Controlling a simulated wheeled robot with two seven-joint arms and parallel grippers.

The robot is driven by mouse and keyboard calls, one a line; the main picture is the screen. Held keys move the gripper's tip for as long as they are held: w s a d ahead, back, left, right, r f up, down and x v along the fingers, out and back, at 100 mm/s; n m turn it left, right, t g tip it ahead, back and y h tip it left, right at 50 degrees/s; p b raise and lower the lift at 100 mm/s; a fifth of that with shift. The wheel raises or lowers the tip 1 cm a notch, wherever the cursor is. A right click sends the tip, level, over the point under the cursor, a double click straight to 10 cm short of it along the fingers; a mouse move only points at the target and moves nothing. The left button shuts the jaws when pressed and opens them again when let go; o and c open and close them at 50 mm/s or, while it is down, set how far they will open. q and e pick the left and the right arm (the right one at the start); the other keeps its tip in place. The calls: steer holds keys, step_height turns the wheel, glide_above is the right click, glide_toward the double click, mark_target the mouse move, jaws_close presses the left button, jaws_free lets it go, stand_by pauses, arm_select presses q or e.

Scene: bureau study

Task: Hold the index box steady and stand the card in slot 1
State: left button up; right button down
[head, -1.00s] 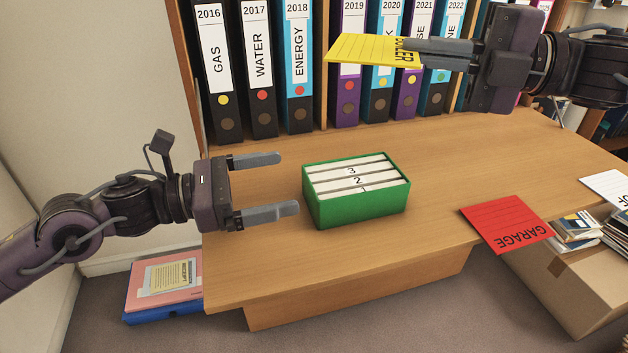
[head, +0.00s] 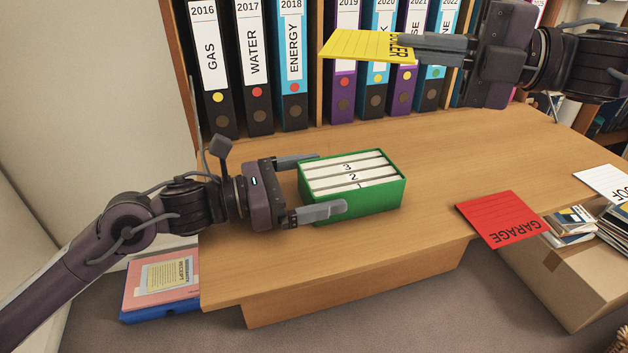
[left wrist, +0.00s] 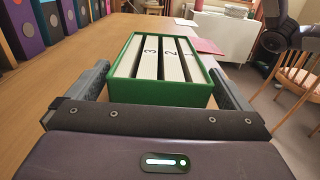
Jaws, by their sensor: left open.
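The green index box (head: 375,204) stands upright on the desk with white dividers numbered 1, 2 and 3 inside. My left gripper (head: 328,184) is open, its fingers on either side of the box's left end. The left wrist view shows the box (left wrist: 160,92) between the two fingers; whether they touch it I cannot tell. My right gripper (head: 405,47) is shut on a yellow card (head: 355,45), held flat above the back of the desk. Part of the card's lettering is hidden by the fingers.
A red card marked GARAGE (head: 500,218) overhangs the desk's front right edge. A white card (head: 603,181) lies at the far right. A cardboard box (head: 570,285) stands at the right. Binders (head: 253,75) line the back.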

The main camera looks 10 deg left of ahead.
arm_select(q)
steer(key=c, duration=1.2)
